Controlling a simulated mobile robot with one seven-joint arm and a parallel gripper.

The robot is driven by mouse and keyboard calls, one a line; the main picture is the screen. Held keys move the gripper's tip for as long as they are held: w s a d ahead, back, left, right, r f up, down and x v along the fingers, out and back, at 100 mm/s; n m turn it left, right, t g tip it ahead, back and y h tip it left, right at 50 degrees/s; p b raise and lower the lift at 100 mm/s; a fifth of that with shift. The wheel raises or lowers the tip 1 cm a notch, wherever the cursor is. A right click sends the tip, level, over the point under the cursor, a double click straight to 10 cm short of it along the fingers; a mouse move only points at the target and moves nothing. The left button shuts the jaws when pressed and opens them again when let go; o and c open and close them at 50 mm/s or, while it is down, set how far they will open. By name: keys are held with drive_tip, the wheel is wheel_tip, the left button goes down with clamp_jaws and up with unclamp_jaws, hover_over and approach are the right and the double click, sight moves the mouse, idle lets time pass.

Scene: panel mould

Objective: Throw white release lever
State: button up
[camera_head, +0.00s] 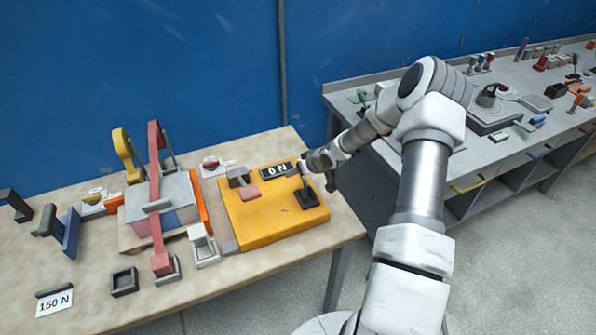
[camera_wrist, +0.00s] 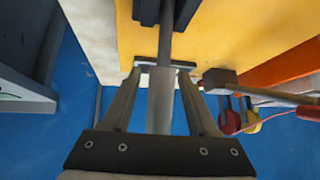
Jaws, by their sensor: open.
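The release lever (camera_head: 303,168) stands on a black base (camera_head: 307,199) at the right side of a yellow box (camera_head: 275,215). It has a pale handle on a dark shaft. My gripper (camera_head: 316,162) is at the top of the lever, reaching in from the right. In the wrist view the pale handle (camera_wrist: 162,100) lies between the two open fingers of my gripper (camera_wrist: 162,74), with a visible gap on each side. The dark shaft runs beyond the fingertips to the black base, which is partly cut off.
A "0 N" display (camera_head: 278,170) and a grey-and-pink part sit on the yellow box. Left of it a red strap clamp (camera_head: 154,165) spans a grey-pink block. A "150 N" card (camera_head: 55,301) lies at the front left. Another bench (camera_head: 480,160) stands behind my arm.

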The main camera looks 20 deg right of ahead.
drive_tip(key=p+v, duration=0.3)
drive_tip(key=v, duration=1.4)
drive_tip(key=shift+s+r, duration=0.15)
